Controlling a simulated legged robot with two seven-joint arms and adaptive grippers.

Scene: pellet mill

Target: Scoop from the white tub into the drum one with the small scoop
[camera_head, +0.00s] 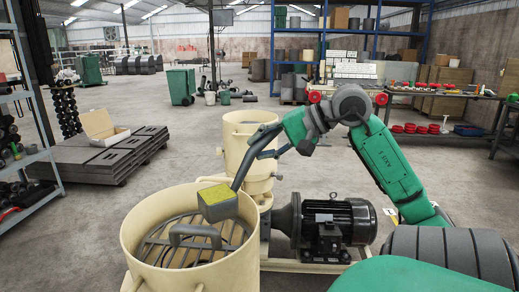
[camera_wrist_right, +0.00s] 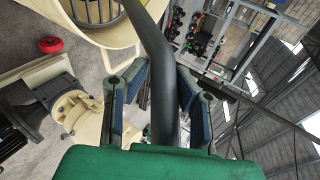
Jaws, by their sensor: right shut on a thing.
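My right gripper (camera_head: 268,142) is shut on the dark handle of the small scoop (camera_head: 237,172); the handle also runs between the fingers in the right wrist view (camera_wrist_right: 160,75). The grey scoop bowl is filled with yellow-green material (camera_head: 214,193) and hangs over the right part of the near cream drum (camera_head: 190,275). The bowl looks roughly level. Inside this open drum are a slatted grate and a grey curved handle. A second cream drum (camera_head: 237,130) stands behind it. I cannot tell which is drum one. No white tub is clearly identifiable. My left gripper is not in view.
A black motor (camera_head: 338,222) sits right of the near drum. Dark slabs (camera_head: 95,160) with an open carton (camera_head: 103,128) lie at left, by a shelf rack (camera_head: 30,130). A table (camera_head: 440,98) with red items stands at back right. The floor between is open.

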